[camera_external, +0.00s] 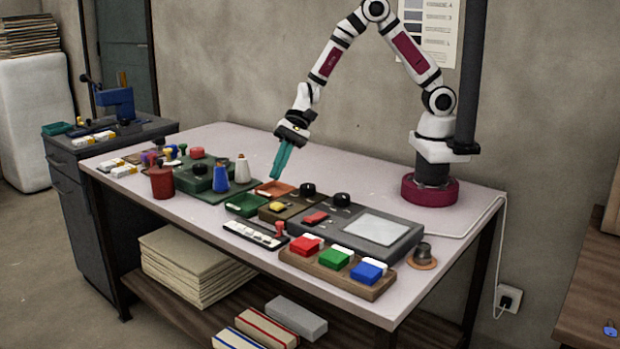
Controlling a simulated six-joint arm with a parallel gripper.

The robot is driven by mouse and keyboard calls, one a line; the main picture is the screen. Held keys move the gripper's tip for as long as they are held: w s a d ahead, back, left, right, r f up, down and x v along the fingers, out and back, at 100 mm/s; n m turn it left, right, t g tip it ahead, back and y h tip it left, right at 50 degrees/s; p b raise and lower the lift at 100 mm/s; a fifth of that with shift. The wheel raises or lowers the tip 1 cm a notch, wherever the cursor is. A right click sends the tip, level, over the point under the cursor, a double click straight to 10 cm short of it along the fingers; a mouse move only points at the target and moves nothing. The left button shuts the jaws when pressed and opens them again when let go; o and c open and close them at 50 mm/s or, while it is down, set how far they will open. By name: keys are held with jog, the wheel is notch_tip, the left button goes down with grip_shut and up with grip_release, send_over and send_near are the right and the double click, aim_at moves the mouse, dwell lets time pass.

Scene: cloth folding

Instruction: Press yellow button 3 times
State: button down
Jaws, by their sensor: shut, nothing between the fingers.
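The yellow button (278,207) sits on top of a small brown box (285,212) near the middle of the table. A black knob (307,189) stands on the same box behind the button. My gripper (276,176) has long teal fingers, shut with nothing between them and pointing down. It appears above and behind the button in the picture, near the orange tray, and is not touching the button. The exact height of the fingertips above the table is hard to tell.
A grey device with a pale panel (376,229) and red button (315,217) lies right of the box. Red, green and blue blocks (335,259) sit in front.

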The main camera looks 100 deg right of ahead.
notch_tip(320, 180, up, 4)
jog(key=shift+f, duration=0.1)
dwell(0.4)
send_near(277, 206)
jog(key=shift+w+a+f, duration=0.7)
jog(key=shift+w+a, duration=0.15)
jog(key=shift+a, duration=0.1)
jog(key=shift+w+a+f, duration=0.65)
jog(key=shift+w+a, duration=0.2)
jog(key=shift+a, duration=0.15)
dwell(0.5)
jog(key=shift+f, duration=0.4)
